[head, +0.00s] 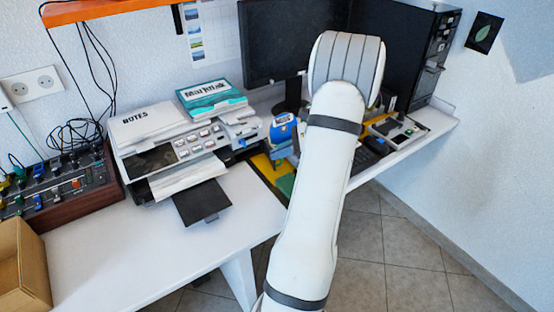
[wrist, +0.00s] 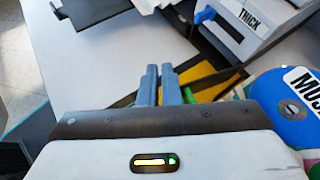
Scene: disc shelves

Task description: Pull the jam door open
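The printer (head: 185,150) stands on the white desk, with books on top and a dark output tray at its front. I cannot make out for certain which panel is the jam door. A small blue lever (head: 242,142) sits on the printer's right part. In the wrist view the blue lever (wrist: 205,15) is next to a THICK label, at the upper right beyond my fingers. My gripper (wrist: 160,70) has its two grey fingers side by side with almost no gap and nothing between them. It is apart from the printer. In the head view my arm hides it.
A blue disc (wrist: 283,108) lies close right of my gripper, by a yellow and black tray (wrist: 205,82). A monitor (head: 290,40) and a dark computer tower (head: 425,55) stand behind. A mixer (head: 65,185) and cardboard box (head: 22,265) are at left. The front desk is clear.

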